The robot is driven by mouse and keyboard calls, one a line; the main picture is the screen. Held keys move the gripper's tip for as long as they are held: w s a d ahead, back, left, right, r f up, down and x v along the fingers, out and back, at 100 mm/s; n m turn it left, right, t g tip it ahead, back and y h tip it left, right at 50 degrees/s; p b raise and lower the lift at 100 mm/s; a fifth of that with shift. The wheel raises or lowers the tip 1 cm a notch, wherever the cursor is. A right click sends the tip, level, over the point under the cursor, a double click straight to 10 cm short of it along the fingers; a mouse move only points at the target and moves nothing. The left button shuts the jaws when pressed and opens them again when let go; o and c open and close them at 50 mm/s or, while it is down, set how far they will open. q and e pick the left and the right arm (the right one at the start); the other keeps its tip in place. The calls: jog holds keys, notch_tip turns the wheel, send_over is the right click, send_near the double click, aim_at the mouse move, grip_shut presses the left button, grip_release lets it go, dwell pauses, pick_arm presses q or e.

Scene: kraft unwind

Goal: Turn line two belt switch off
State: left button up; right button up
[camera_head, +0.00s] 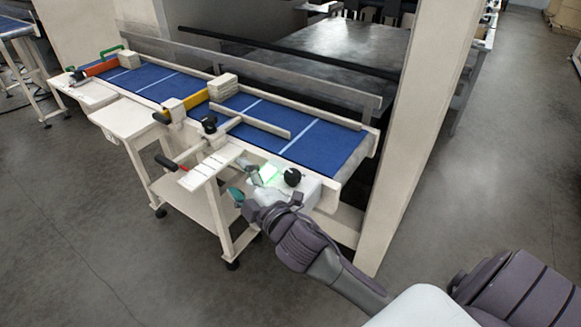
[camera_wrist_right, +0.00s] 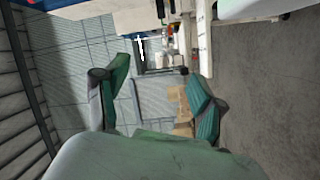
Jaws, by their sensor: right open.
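The blue-belted conveyor (camera_head: 240,112) runs from upper left to the middle of the head view. At its near right end is a pale control box (camera_head: 313,186) with a round black knob (camera_head: 292,177) and a green-lit patch (camera_head: 268,173). My right gripper (camera_head: 244,182) is just left of the box, beside the green-lit patch, apart from the knob. In the wrist view my right gripper (camera_wrist_right: 155,97) shows its two green fingers spread with nothing between them. The knob's setting is too small to read. My left gripper is not in view.
A red-tipped black handle (camera_head: 167,163) and a black knob (camera_head: 209,125) stick out along the conveyor's near side. A pale post (camera_head: 414,140) stands right of the conveyor. Grey floor (camera_head: 500,170) is open to the right. Cardboard-coloured boxes (camera_wrist_right: 181,110) show beyond the fingers.

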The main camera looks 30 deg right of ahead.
jog(key=w+a+r+n+y, duration=0.2)
jog(key=a+r+n+y, duration=0.1)
jog(key=r+n+y, duration=0.4)
jog(key=w+a+r+n+y, duration=0.2)
jog(key=a+r+n+y, duration=0.25)
jog(key=n, duration=0.45)
jog(key=n+g+h, duration=0.6)
jog(key=n+g, duration=1.1)
jog(key=n, duration=0.7)
send_over(293, 173)
jog(key=w+a, duration=0.2)
jog(key=w, duration=0.1)
notch_tip(293, 173, down, 3)
jog(key=s+d+r+g+h, duration=0.1)
jog(key=s+d+r+h, duration=0.15)
jog(key=d, duration=0.55)
jog(key=shift+n, duration=0.4)
jog(key=p+x, duration=0.1)
jog(key=x, duration=0.3)
jog(key=p+x, duration=0.1)
jog(key=x, duration=0.4)
jog(key=p+x, duration=0.2)
jog(key=x, duration=0.2)
jog(key=shift+s+a+f, duration=0.15)
jog(key=shift+s+f, duration=0.15)
jog(key=shift+s, duration=0.05)
jog(key=shift+a+f, duration=0.1)
jog(key=shift+f, duration=0.25)
